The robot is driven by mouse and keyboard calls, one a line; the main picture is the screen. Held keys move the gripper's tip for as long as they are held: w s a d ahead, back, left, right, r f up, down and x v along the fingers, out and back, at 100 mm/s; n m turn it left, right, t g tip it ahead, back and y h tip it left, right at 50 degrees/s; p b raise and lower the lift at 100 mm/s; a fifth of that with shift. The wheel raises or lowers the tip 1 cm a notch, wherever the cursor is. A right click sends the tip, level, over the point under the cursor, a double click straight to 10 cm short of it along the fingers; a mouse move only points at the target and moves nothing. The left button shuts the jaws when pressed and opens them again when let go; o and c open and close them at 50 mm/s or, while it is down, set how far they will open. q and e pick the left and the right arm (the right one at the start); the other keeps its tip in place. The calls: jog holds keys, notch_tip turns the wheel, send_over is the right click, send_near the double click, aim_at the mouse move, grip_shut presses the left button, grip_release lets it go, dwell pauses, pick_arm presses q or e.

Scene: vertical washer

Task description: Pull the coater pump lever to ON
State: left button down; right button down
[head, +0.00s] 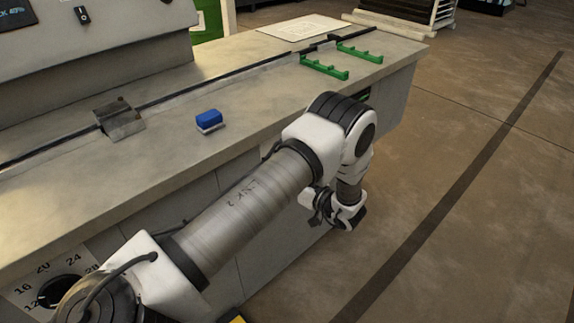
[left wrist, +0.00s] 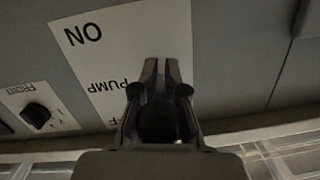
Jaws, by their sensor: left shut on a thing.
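The pump's white label (left wrist: 125,45) is on the grey cabinet front in the left wrist view, with ON, PUMP and part of OFF showing upside down. My left gripper (left wrist: 161,65) covers the label's right part, fingers pointing towards the ON end. Its fingers are closed in on something; the pump lever itself is hidden or too dark to make out between them. In the head view, my left gripper (head: 341,211) hangs beside the cabinet front, below the counter's edge. My right gripper is in neither view.
A black knob (left wrist: 36,115) sits on a smaller label nearby. On the counter (head: 180,155) are a blue-topped block (head: 209,120), a metal block (head: 120,119) and green brackets (head: 325,66). A numbered dial (head: 53,291) is at lower left. The floor to the right is clear.

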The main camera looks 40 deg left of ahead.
pick_arm(q)
jog(key=shift+f, duration=0.1)
jog(key=c, duration=1.2)
grip_release()
jog(key=shift+a, duration=0.15)
jog(key=d+r, duration=0.1)
jog(key=d, duration=1)
jog(key=shift+d, duration=0.4)
jog(key=shift+s, duration=0.1)
